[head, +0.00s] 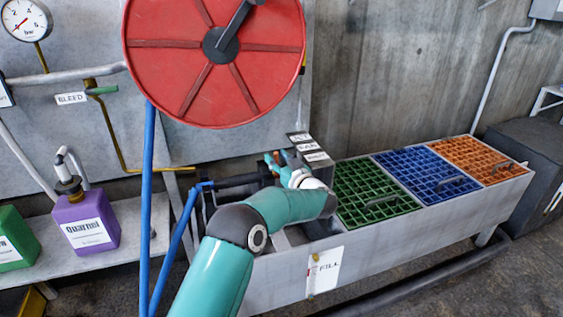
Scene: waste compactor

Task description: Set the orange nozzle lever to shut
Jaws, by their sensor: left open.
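The orange nozzle lever (268,158) shows only as a small orange piece at my left gripper's fingertips, mostly hidden. My left gripper (278,162) is open at the end of the dark nozzle (240,181), over the left end of the grey trough. I cannot tell whether its fingers touch the lever. A label plate (307,147) with several lines of words stands just right and behind the gripper; its text is too small to read surely. My right gripper is out of view.
A red hose reel (213,60) hangs above left, with a blue hose (149,210) running down. The grey trough (430,225) carries green (374,190), blue (425,172) and orange (477,158) grates. A purple jug (87,224) stands on the left shelf (135,222).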

